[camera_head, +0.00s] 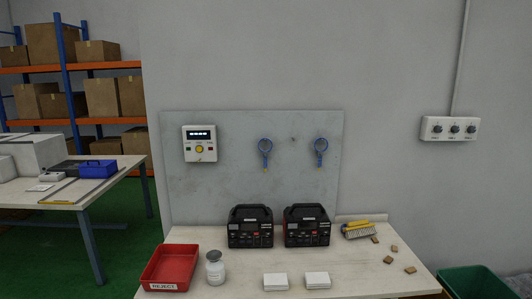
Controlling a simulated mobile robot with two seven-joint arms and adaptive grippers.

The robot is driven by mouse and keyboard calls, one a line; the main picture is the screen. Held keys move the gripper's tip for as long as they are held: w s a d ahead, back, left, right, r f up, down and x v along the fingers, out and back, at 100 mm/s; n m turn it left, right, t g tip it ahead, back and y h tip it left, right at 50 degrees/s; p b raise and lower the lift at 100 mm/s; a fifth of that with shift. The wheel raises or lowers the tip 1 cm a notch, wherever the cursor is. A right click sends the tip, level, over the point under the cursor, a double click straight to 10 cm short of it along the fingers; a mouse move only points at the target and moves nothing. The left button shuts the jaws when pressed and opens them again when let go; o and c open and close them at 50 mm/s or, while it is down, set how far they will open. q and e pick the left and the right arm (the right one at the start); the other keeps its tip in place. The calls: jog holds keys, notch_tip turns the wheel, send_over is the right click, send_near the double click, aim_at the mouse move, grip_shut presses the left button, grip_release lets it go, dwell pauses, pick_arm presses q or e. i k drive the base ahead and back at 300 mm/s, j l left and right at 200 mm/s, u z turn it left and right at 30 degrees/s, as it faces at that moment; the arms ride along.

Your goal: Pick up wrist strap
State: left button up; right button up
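Two blue wrist straps hang on the grey back panel (225,180) above the workbench. The left wrist strap (265,147) is a blue loop with a small yellowish end hanging below it. The right wrist strap (320,146) looks the same and hangs at about the same height. Neither gripper is in view, and nothing covers the straps.
On the bench (225,288) stand two black power stations (250,228), a red reject tray (170,268), a white jar (215,270), two white boxes (275,282) and a brush (358,230) near several small brown pieces. A tester (200,144) is on the panel. A green bin (480,284) stands right.

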aim_at(265, 154)
jog(key=i, duration=0.3)
jog(key=i+l+u, duration=0.3)
jog(key=i, duration=0.15)
jog(key=i+l+u, duration=0.3)
jog(key=i+j, duration=0.1)
